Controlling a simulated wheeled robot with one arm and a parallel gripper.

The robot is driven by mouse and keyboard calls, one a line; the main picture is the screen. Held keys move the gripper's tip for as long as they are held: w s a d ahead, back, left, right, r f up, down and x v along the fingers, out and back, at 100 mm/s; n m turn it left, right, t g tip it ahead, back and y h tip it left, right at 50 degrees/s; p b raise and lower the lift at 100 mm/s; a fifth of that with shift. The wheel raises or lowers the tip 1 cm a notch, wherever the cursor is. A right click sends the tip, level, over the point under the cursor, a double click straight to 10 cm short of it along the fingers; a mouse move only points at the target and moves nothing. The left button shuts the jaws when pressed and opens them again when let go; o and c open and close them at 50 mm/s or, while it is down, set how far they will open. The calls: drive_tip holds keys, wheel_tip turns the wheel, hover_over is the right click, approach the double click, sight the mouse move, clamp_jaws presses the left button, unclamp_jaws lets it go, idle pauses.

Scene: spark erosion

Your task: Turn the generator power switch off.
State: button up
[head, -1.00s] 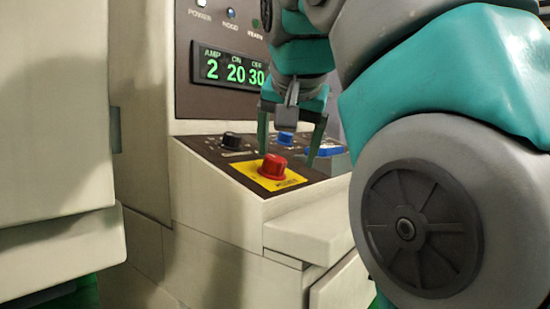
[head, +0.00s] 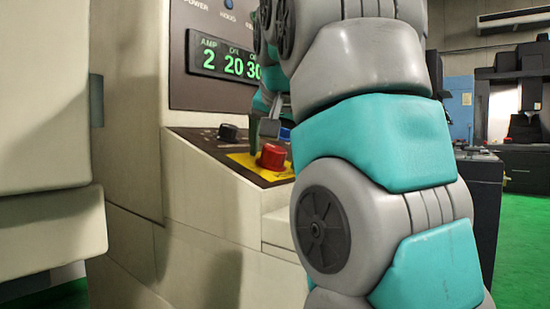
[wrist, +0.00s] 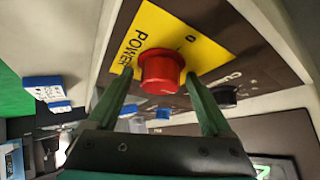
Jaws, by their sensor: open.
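The generator power switch is a red knob (head: 271,157) on a yellow plate (head: 243,160) on the sloped panel. In the wrist view the red knob (wrist: 161,72) sits on the yellow plate (wrist: 190,35), marked "POWER" and "0". My gripper (wrist: 159,77) is open, with one finger on each side of the knob in that picture. I cannot tell whether the fingers touch it. In the head view my arm hides most of my gripper; one finger shows just behind and left of the knob. The display (head: 224,59) is lit green and reads 2, 20 and 30.
A black knob (head: 228,132) stands left of the red knob on the same panel; it also shows in the wrist view (wrist: 224,95). A pale cabinet edge (head: 60,130) fills the left. Blue parts (wrist: 45,90) lie beyond the panel in the wrist view.

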drive_tip(key=c, duration=1.1)
drive_tip(key=shift+c, duration=0.2)
